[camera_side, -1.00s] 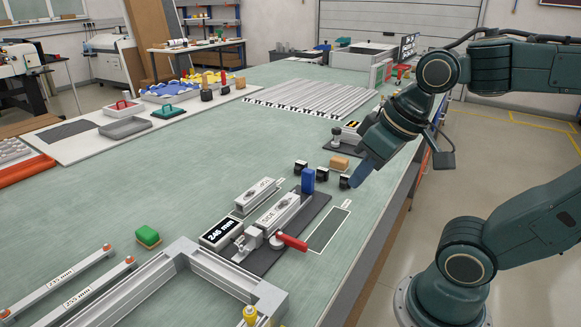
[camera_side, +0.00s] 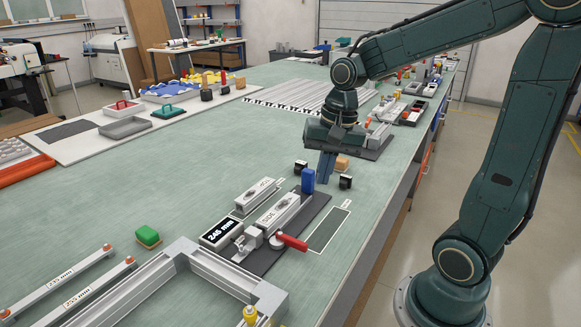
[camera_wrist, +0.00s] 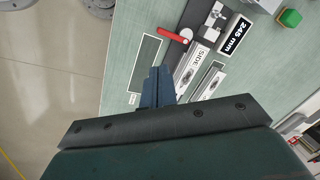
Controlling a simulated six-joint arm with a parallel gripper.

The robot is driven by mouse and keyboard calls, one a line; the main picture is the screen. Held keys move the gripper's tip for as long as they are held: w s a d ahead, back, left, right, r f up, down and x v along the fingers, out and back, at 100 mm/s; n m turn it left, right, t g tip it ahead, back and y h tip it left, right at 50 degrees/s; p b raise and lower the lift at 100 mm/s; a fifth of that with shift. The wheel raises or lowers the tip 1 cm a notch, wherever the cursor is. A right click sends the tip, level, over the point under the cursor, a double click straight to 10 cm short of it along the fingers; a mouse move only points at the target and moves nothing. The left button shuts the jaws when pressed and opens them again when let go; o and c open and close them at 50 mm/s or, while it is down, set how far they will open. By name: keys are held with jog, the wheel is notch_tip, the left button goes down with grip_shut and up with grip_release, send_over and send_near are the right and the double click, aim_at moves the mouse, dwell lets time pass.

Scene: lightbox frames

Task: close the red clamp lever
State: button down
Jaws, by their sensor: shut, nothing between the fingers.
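The red clamp lever (camera_side: 291,242) sits at the near end of a dark fixture plate (camera_side: 262,262) and sticks out to the right of the clamp. It also shows in the wrist view (camera_wrist: 173,34), pointing left from its round pivot. A silver bar marked SIDE (camera_side: 278,214) lies along the plate, with a blue block (camera_side: 308,180) upright near its far end. My gripper (camera_side: 326,178) points down beyond the blue block, well away from the lever. Its blue fingers are together and empty; they also show in the wrist view (camera_wrist: 158,88).
A display reading 245 mm (camera_side: 221,232) stands left of the clamp. Small black blocks (camera_side: 346,182) and a tan block (camera_side: 342,163) stand near my gripper. A green block (camera_side: 148,236) and an aluminium frame (camera_side: 225,277) lie nearer the camera.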

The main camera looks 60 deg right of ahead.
aim_at(291, 242)
jog(key=w+d+f+m+g+y, duration=0.1)
jog(key=w+d+f+m, duration=0.2)
jog(key=d+f+m, duration=0.3)
jog(key=shift+w+d+f+m+g+y, duration=0.25)
jog(key=shift+w+f+m+g+y, duration=0.2)
jog(key=shift+f, duration=0.55)
jog(key=x, duration=1)
jog(key=shift+a, duration=2)
